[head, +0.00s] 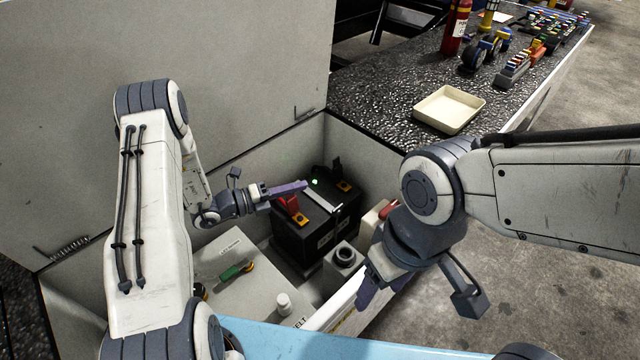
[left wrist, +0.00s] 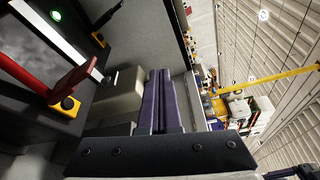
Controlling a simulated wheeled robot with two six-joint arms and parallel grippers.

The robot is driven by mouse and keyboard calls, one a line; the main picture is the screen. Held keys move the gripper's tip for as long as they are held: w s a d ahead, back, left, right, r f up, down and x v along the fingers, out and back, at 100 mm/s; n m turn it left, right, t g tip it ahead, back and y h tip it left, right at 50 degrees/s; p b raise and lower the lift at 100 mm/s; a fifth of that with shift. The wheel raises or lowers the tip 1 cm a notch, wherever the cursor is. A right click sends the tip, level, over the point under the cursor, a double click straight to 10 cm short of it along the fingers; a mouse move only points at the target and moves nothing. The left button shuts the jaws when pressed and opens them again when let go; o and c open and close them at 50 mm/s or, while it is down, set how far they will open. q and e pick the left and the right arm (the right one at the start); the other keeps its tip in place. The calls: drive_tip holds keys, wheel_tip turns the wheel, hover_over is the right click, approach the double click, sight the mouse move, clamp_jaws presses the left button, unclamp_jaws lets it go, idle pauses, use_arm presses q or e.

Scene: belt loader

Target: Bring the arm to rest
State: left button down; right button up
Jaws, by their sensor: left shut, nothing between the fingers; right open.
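My left arm comes in from the left of the head view and reaches into an open compartment. Its gripper (head: 298,187) is shut and empty, with its purple fingers above a black battery box (head: 318,234). In the left wrist view the shut fingers (left wrist: 158,100) lie side by side with nothing between them. My right gripper (head: 380,290) hangs open and empty, pointing down by the compartment's front wall.
The battery has a red lever (head: 288,203), orange tabs and a green light (head: 315,182). The raised lid (head: 230,70) stands behind my left arm. A cream tray (head: 449,109) lies on the speckled counter (head: 375,95), beyond the compartment. Open floor lies to the right.

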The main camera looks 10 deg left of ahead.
use_arm(q)
drive_tip(key=s+d+r+m+g, duration=0.6)
drive_tip(key=s+d+m+g, duration=0.2)
drive_tip(key=s+d+m, duration=0.3)
drive_tip(key=s+a+m+g+y, duration=0.35)
drive_tip(key=s+m+y, duration=0.25)
drive_tip(key=s+m, duration=0.45)
drive_tip(key=w+a+m+t+y, duration=0.1)
drive_tip(key=a+m+y, duration=0.5)
drive_tip(key=m, duration=0.5)
drive_tip(key=w+a+r+m+t+y, duration=0.2)
drive_tip(key=w+a+r+m+t, duration=0.25)
drive_tip(key=m, duration=0.25)
drive_tip(key=s+d+r+m+g+h+p, duration=0.1)
drive_tip(key=s+d+r+m+g+p, duration=0.2)
drive_tip(key=s+d+r+m+p, duration=0.4)
drive_tip(key=s+d+r+p, duration=0.3)
drive_tip(key=s+d+r, duration=0.3)
drive_tip(key=s+r, duration=0.1)
drive_tip(key=shift+s+d+r+g+p, duration=0.2)
drive_tip(key=shift+s+r+g+p, duration=0.15)
drive_tip(key=shift+r, duration=0.4)
